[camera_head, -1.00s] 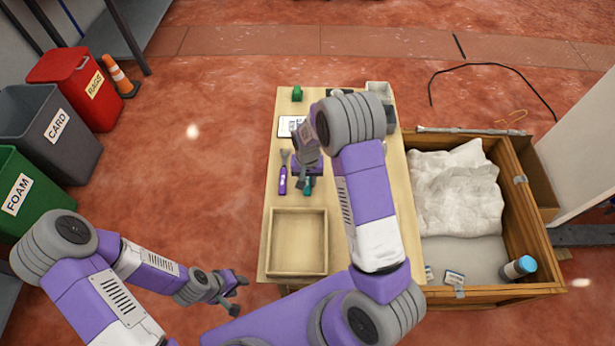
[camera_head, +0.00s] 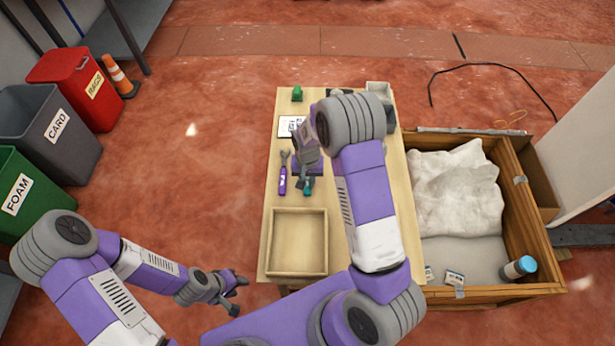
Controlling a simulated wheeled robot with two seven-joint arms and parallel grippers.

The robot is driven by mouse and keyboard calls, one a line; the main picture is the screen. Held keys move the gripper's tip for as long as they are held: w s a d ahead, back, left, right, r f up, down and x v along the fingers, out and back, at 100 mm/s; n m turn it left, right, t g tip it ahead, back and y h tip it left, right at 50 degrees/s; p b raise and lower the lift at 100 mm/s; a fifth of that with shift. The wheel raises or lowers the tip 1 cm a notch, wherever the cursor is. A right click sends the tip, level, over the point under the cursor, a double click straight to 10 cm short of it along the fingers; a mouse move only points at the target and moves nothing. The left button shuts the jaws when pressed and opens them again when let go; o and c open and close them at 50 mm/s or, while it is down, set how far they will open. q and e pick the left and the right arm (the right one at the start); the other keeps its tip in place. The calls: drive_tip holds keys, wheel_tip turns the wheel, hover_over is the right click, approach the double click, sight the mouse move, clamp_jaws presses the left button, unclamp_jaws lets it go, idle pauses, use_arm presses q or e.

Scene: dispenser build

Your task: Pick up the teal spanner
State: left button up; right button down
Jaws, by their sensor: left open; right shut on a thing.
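The teal spanner (camera_head: 308,186) is on the wooden table, mostly hidden under my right gripper; only its teal end shows. My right gripper (camera_head: 305,180) points down at it and is shut on it. A purple spanner (camera_head: 283,174) lies just left of it, apart from the gripper. My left gripper (camera_head: 233,286) is open and empty, off the table's left side, near the front.
An empty wooden tray (camera_head: 299,210) sits at the table's front. A white card (camera_head: 289,126), a green object (camera_head: 297,93) and a grey bin (camera_head: 377,88) are farther back. A wooden crate (camera_head: 527,195) with white sheeting stands right.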

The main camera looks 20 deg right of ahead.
drive_tip(key=shift+r, duration=0.15)
idle(0.5)
wheel_tip(320, 180, up, 10)
drive_tip(key=p, duration=0.2)
drive_tip(key=c, duration=1.7)
unclamp_jaws()
clamp_jaws()
